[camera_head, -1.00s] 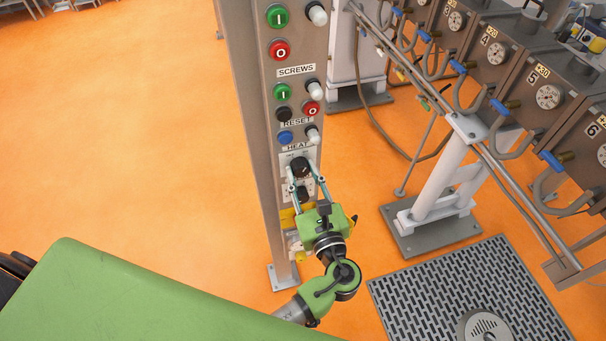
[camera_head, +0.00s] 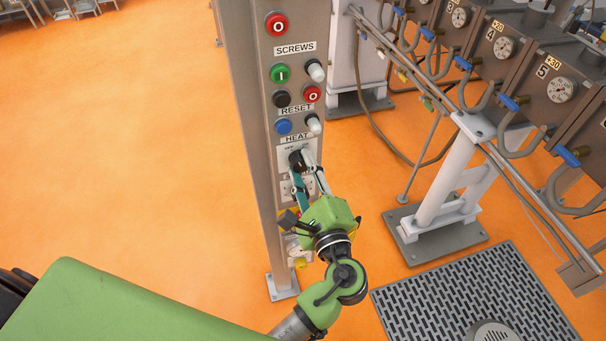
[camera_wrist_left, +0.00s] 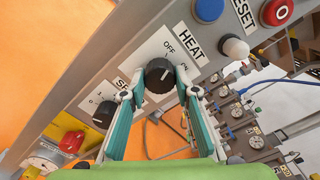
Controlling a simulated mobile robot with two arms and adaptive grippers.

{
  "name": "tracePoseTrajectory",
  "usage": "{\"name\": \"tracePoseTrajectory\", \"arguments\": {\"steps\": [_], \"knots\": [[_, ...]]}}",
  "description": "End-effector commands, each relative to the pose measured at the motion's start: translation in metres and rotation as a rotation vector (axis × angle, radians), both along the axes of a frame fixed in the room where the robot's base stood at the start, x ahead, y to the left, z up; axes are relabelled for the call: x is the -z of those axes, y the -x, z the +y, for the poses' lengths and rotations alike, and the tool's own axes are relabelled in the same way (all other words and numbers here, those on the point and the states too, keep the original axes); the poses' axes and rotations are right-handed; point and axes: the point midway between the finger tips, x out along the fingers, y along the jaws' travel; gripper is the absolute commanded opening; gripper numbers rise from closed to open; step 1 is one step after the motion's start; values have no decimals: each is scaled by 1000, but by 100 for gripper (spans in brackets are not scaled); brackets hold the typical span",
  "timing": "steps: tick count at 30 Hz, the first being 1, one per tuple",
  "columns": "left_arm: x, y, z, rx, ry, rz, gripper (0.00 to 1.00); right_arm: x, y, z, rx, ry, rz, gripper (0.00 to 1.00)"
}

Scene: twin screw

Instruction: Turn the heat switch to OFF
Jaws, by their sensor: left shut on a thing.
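The heat switch is a round black knob (camera_head: 297,158) on a white plate under the HEAT label, on the grey control column. In the left wrist view the heat switch (camera_wrist_left: 158,77) sits between the fingertips, with OFF and ON printed above it. A pale mark on the knob lies on its upper right side, toward ON. My left gripper (camera_head: 304,163) is shut on the knob, one finger on each side, and it also shows in the left wrist view (camera_wrist_left: 157,88). Its fingers hide part of the knob in the head view. My right gripper is not in view.
A second black knob (camera_wrist_left: 104,114) sits just below on the same panel. Above are the blue reset button (camera_head: 284,127) and other buttons. A red switch on yellow (camera_wrist_left: 71,141) is lower down. Pipes and machine stands are to the right; orange floor is open left.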

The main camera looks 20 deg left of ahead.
Motion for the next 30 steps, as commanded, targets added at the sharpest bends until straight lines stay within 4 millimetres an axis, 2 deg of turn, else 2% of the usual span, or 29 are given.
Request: {"name": "tracePoseTrajectory", "arguments": {"steps": [1,9,27,28,30], "knots": [[3,0,0,-1,26,-17,7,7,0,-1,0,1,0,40],[1,0,0,0,120,-81,7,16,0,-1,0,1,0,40],[0,0,0,0,153,-102,7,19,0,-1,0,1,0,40],[0,0,0,0,153,-102,34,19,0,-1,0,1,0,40],[0,0,0,0,152,-101,45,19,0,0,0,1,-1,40]]}}
